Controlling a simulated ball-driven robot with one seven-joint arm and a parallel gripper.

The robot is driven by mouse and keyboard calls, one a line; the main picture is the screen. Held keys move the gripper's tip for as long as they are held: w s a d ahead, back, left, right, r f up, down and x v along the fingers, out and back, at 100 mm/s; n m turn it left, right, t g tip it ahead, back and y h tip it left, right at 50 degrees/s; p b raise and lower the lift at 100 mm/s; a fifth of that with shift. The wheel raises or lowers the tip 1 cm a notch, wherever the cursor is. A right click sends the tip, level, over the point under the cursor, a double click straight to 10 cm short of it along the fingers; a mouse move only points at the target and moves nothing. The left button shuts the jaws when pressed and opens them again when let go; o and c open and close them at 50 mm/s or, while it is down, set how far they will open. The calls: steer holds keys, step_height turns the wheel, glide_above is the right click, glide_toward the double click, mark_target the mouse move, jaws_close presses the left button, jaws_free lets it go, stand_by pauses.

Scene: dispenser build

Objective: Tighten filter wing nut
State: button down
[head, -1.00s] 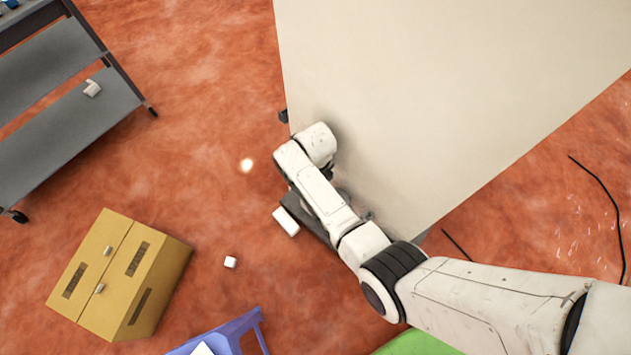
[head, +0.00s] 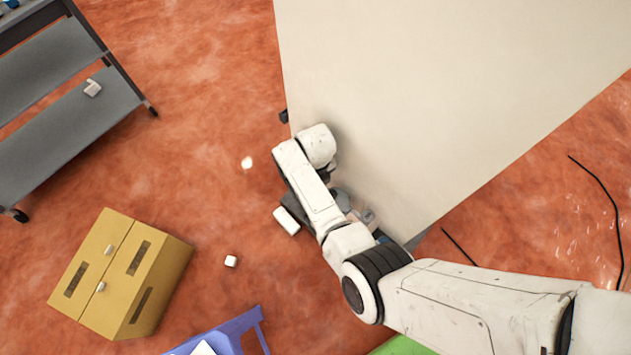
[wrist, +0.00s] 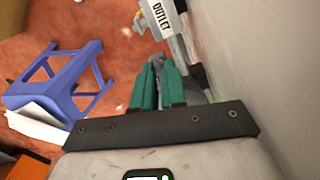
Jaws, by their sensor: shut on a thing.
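In the wrist view, the two teal fingers of my gripper (wrist: 158,88) are closed together against a grey fitting (wrist: 192,82) beside the pale wall. The part between the fingertips is mostly hidden by them; it appears to be the filter wing nut, but its wings cannot be made out. In the head view, my arm covers the gripper and the nut; only bits of the grey fittings (head: 343,200) show beside the large cream panel (head: 450,100).
A grey shelf cart (head: 85,120) stands at upper left, a yellow cabinet (head: 115,270) at lower left. A blue-purple stool (head: 232,332) is at the bottom and also in the wrist view (wrist: 62,85). Black cables (head: 605,195) lie at right. Red floor left of the panel is mostly clear.

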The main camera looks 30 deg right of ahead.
steer(key=shift+w+r, duration=0.2)
